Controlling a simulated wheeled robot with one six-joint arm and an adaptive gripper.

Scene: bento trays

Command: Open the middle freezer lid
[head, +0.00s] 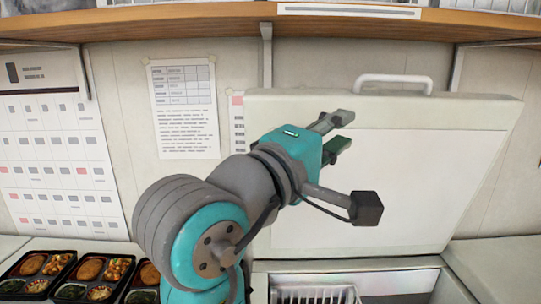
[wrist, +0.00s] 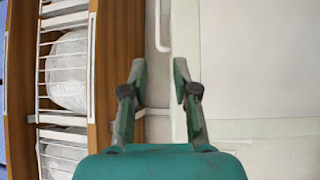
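The freezer lid (head: 430,190) is a large white panel standing raised, nearly upright against the back wall in the head view. Its white bar handle (head: 393,79) is on its top edge. Below it the freezer's opening shows a white wire basket (head: 315,292). My gripper (head: 338,133) is in front of the lid's upper left part, apart from the handle. In the wrist view my gripper (wrist: 158,72) has its two fingers spread with nothing between them. The lid (wrist: 250,60) fills the right side there, and the handle (wrist: 163,28) is ahead of the fingertips.
A wooden shelf (head: 200,22) runs above the lid; its wire racks (wrist: 62,70) show in the wrist view. Black bento trays (head: 38,272) with food stand at lower left. White lid surfaces flank the opening. Papers (head: 185,108) hang on the wall.

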